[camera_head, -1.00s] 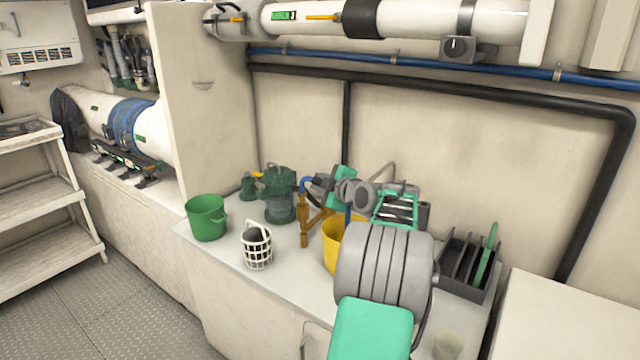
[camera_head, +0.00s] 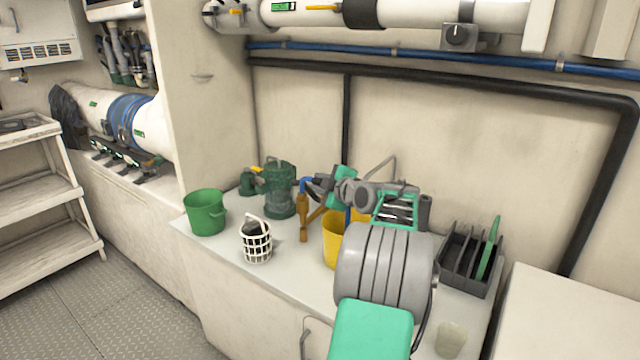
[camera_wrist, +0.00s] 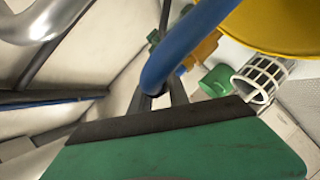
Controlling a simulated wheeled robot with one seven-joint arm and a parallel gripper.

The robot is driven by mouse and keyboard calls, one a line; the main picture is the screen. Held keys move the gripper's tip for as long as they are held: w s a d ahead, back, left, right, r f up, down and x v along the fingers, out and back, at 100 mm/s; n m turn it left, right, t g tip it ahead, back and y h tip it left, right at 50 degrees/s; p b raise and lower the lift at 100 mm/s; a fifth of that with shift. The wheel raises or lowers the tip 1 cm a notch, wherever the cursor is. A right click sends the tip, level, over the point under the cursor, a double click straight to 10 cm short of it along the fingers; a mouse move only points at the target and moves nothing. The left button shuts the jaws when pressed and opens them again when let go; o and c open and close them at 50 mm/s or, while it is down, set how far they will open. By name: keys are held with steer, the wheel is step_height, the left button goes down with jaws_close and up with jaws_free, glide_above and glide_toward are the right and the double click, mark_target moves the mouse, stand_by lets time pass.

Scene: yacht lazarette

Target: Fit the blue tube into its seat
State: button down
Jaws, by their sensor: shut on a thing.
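The blue tube (camera_wrist: 180,50) is bent and held between the dark fingers of my gripper (camera_wrist: 160,93) in the wrist view. From the fingers it curves up and right past a yellow bucket. In the head view its bend (camera_head: 304,183) shows at my gripper (camera_head: 314,186), just above an orange-brown branched fitting (camera_head: 303,220). Another blue length (camera_head: 347,215) shows by the bucket. The fitting, which may hold the seat, also shows partly behind the tube in the wrist view (camera_wrist: 206,47). I cannot tell whether the tube's end is inside it; my arm and the tube hide parts.
On the counter stand a green bucket (camera_head: 205,213), a white basket (camera_head: 257,245), a green pump (camera_head: 280,190), the yellow bucket (camera_head: 332,238), a dark slotted rack (camera_head: 466,270) and a pale cup (camera_head: 451,338).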

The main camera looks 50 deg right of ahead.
steer(key=shift+f+b, duration=0.4)
steer(key=shift+b, duration=0.05)
steer(key=c, duration=1.2)
jaws_free()
steer(key=shift+o, duration=0.2)
steer(key=v, duration=0.8)
